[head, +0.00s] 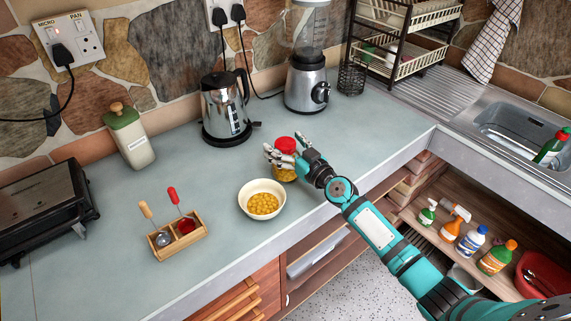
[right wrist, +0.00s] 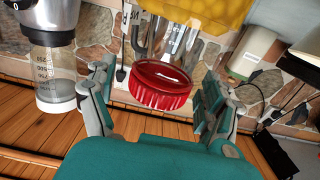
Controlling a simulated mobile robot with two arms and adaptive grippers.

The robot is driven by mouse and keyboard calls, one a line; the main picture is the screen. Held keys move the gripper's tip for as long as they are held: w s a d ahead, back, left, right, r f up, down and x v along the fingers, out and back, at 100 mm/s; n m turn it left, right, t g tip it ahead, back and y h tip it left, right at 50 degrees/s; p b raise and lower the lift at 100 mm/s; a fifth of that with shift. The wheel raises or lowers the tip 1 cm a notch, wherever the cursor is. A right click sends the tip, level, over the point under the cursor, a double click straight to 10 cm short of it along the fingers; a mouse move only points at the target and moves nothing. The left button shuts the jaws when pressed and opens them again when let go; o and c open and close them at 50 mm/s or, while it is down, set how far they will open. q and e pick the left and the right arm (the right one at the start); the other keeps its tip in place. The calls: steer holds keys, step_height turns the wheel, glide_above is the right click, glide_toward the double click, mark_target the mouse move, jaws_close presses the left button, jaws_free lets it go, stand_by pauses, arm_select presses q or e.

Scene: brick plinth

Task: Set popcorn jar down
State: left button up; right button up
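The popcorn jar (head: 286,174) is clear, with yellow kernels and a red lid. It looks upright on the grey counter (head: 330,150), just behind and to the right of the white bowl of kernels (head: 248,191). My right gripper (head: 279,157) reaches it from the right, with its fingers around its upper part. In the right wrist view, which is upside down, the red lid (right wrist: 160,90) lies between the spread fingers of my right gripper (right wrist: 160,78), with gaps showing beside it. The jar's base is partly hidden. My left gripper is out of view.
A kettle (head: 225,108) and a blender (head: 306,84) stand behind the jar. A wooden holder with utensils (head: 180,244) is left of the bowl. A canister (head: 130,140) and a toaster (head: 45,208) are farther left. The counter's front edge is close to the bowl.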

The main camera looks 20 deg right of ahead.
jaws_close()
stand_by(0.5)
